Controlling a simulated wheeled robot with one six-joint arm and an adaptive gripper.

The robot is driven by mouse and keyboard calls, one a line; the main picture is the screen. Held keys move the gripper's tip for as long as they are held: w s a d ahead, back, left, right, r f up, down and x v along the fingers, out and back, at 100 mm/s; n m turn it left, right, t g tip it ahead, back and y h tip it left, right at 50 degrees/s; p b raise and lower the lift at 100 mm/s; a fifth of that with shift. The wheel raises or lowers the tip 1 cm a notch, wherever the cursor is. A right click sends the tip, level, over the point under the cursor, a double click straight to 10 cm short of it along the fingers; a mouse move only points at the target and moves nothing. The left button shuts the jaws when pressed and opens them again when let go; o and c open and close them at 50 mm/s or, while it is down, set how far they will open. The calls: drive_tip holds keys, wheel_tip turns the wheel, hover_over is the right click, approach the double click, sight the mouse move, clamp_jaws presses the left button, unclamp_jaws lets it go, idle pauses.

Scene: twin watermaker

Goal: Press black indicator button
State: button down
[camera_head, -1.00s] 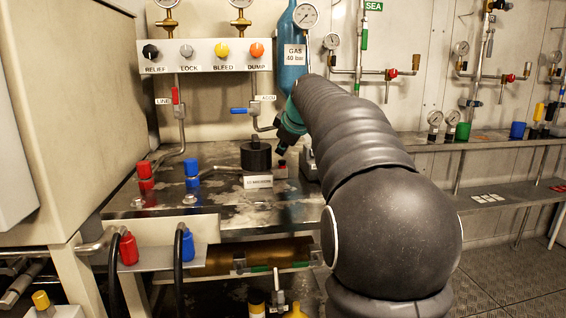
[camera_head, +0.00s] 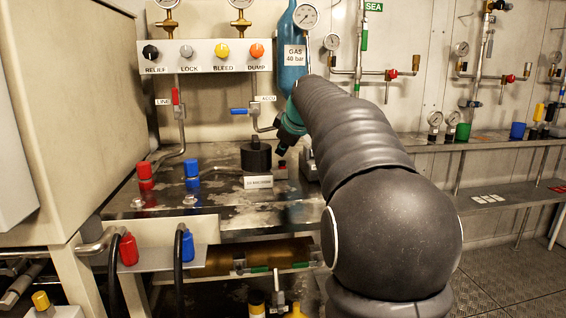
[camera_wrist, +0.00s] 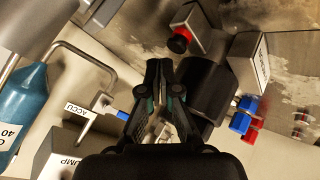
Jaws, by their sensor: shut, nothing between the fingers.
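A black cylinder (camera_head: 256,157) with a small stub on top stands on the metal bench behind a white label plate. It also shows in the wrist view (camera_wrist: 207,88), to the right of my fingers. A small box carries a red button with a dark collar (camera_wrist: 180,40); it also shows in the head view (camera_head: 282,165). I cannot tell for sure which part is the black indicator button. My gripper (camera_head: 281,151) is shut and empty, above and close to the red-button box, right of the cylinder. The wrist view shows its fingers together (camera_wrist: 165,66); contact is not visible.
A panel (camera_head: 205,66) with black, grey, yellow and orange knobs hangs behind. A blue gas cylinder (camera_head: 291,75) and a blue-handled valve (camera_head: 240,111) stand near my gripper. Red (camera_head: 145,172) and blue (camera_head: 191,170) fittings are on the bench's left, with bare metal between.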

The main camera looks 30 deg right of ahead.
sight(282, 162)
drive_tip(key=shift+f, duration=0.15)
drive_tip(key=shift+f+b, duration=0.3)
drive_tip(key=shift+f+b, duration=0.4)
drive_tip(key=shift+f, duration=0.05)
idle(0.7)
drive_tip(key=shift+r, duration=0.1)
drive_tip(key=shift+r+p, duration=0.75)
drive_tip(key=shift+r, duration=0.05)
wheel_tip(282, 162, up, 5)
drive_tip(key=p, duration=0.4)
idle(0.9)
